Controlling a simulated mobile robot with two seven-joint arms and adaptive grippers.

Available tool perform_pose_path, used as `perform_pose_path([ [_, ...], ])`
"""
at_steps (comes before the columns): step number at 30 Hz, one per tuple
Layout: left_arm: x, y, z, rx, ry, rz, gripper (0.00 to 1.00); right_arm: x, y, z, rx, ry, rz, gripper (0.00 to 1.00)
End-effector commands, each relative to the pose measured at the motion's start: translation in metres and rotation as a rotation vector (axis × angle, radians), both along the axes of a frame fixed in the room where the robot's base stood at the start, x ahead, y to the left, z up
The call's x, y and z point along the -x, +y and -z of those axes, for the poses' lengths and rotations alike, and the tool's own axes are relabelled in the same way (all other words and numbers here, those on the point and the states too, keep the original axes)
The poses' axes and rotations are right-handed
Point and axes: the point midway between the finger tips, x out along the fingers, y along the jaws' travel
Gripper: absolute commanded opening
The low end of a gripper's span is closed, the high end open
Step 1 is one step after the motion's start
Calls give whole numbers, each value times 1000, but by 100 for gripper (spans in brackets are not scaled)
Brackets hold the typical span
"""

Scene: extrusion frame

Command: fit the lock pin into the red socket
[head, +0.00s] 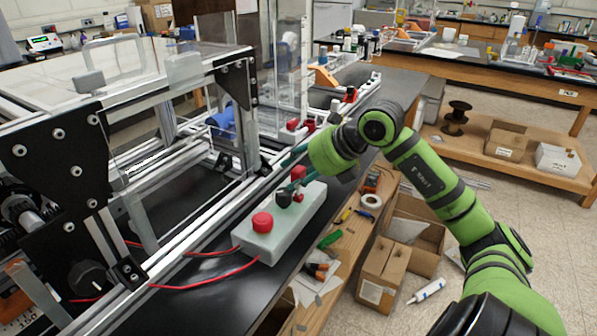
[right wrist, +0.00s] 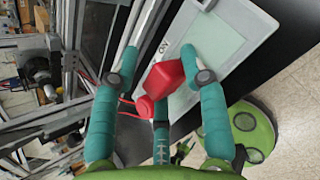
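The right gripper (head: 287,172) is over the far end of a pale box, its teal fingers spread. In the right wrist view the gripper (right wrist: 159,53) has a red angular block (right wrist: 165,76) between its fingers. A gap shows between the block and the left finger; the block is close to the right finger, and I cannot tell whether they touch. Red also shows by the fingers in the head view (head: 298,172). I cannot tell whether this block is the lock pin or the red socket. No other clear pin or socket shows. My left gripper is out of view.
The pale box (head: 285,225) carries a round red button (head: 262,222) at its near end. Red cables (head: 205,282) run left from it. An aluminium extrusion frame (head: 170,230) stands close on the left. Cardboard boxes (head: 384,272) are below on the right.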

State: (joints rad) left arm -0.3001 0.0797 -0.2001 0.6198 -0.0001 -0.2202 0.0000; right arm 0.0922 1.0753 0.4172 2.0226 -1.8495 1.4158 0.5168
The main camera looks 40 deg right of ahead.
Motion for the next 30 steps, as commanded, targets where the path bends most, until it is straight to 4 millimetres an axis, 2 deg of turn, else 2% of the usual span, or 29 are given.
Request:
perform_pose_path([
  [14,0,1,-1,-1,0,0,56,4,-1,-3,0,4,-1,64],
  [19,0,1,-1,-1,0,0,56,20,-6,-19,1,1,0,64],
  [30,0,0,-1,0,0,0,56,70,-21,-72,2,-1,0,64],
])
